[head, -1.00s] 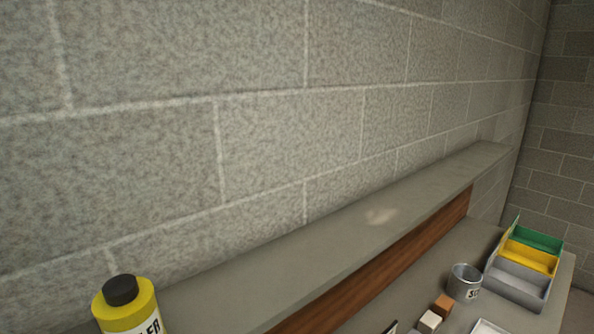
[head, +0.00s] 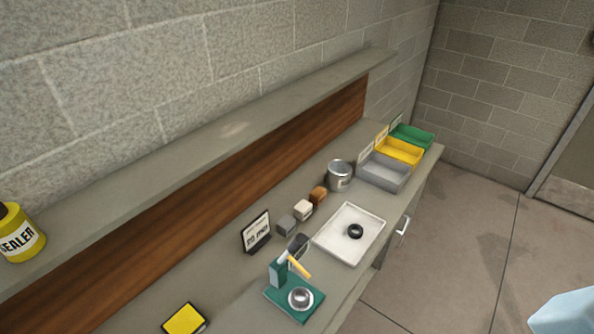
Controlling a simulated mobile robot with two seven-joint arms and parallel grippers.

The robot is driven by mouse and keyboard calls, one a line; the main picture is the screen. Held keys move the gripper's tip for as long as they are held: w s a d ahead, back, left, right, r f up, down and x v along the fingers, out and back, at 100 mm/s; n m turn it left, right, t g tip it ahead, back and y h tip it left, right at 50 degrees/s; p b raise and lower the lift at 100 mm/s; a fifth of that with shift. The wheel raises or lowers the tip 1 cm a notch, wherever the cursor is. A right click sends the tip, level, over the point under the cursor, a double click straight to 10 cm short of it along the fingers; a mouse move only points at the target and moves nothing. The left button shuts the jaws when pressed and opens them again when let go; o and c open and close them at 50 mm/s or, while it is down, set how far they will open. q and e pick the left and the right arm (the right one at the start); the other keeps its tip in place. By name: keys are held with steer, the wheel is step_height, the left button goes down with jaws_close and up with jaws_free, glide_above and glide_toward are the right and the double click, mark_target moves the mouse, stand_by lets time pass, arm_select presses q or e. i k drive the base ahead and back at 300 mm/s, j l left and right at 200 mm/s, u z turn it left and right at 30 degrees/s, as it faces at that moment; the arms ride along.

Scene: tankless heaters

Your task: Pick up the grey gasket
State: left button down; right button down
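A dark ring (head: 356,231), black or very dark grey, lies flat in a white tray (head: 333,248) on the bench. It is the only gasket-like ring in the tray; I cannot tell for sure that it is the grey gasket. A silvery ring-shaped piece (head: 301,298) sits on the base of a green stand (head: 280,275) with an orange-yellow handle, nearer than the tray. Neither of my grippers is in view.
Behind the tray stand small grey (head: 286,225), white and brown blocks, a metal can (head: 340,175) and grey (head: 385,171), yellow and green bins. A sign (head: 256,232) and yellow pad (head: 184,319) are left. A shelf holds a sealer bottle (head: 20,236). Open floor lies right.

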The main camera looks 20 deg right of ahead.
mark_target(303, 291)
steer(key=k+l, duration=0.2)
steer(key=l, duration=0.2)
steer(key=k+l+u, duration=0.1)
steer(key=l, duration=0.3)
steer(key=k+l+u, duration=0.1)
steer(key=k+l, duration=0.15)
steer(key=l, duration=0.15)
steer(key=k+j+z, duration=0.15)
steer(key=j, duration=0.25)
steer(key=k+j+z, duration=0.35)
steer(key=k+j, duration=0.2)
steer(key=j, duration=0.25)
